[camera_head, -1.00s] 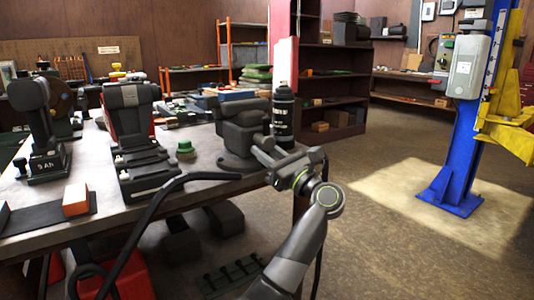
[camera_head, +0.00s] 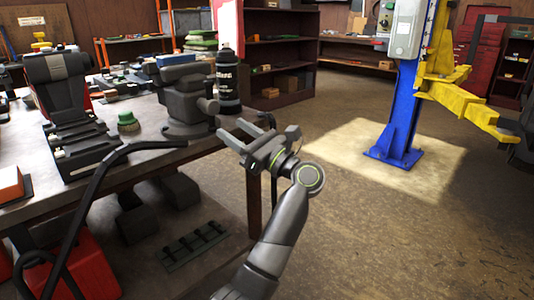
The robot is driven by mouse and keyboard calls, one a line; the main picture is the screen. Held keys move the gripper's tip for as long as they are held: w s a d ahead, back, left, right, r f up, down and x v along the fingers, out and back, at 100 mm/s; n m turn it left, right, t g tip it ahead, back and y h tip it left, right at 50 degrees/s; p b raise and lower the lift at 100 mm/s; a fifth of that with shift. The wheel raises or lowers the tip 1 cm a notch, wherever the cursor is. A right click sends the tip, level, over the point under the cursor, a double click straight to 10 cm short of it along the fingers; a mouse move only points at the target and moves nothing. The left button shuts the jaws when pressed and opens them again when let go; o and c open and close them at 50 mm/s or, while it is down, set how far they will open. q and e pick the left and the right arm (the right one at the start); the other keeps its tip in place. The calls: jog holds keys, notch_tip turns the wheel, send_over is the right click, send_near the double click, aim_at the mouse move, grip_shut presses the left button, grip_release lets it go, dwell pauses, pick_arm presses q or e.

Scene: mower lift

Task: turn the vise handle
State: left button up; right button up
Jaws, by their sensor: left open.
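The dark grey vise (camera_head: 184,100) stands upright at the right corner of the workbench (camera_head: 160,160). Its screw end with the handle (camera_head: 208,106) faces right, toward my arm; the handle bar itself is too small and dark to make out clearly. My left gripper (camera_head: 245,129) is open and empty, off the bench's right edge. It is to the right of the vise and a little lower in the picture, apart from it. My right gripper is out of view.
A black spray can (camera_head: 228,84) stands close behind the vise. A green-capped object (camera_head: 128,122) and a black machine (camera_head: 70,115) are to its left. Open floor lies right, before the blue lift post (camera_head: 402,110).

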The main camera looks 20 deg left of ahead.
pick_arm(q)
jog(key=v, duration=0.9)
jog(key=shift+d+b, duration=0.2)
jog(key=shift+b, duration=0.15)
jog(key=shift+f, duration=0.1)
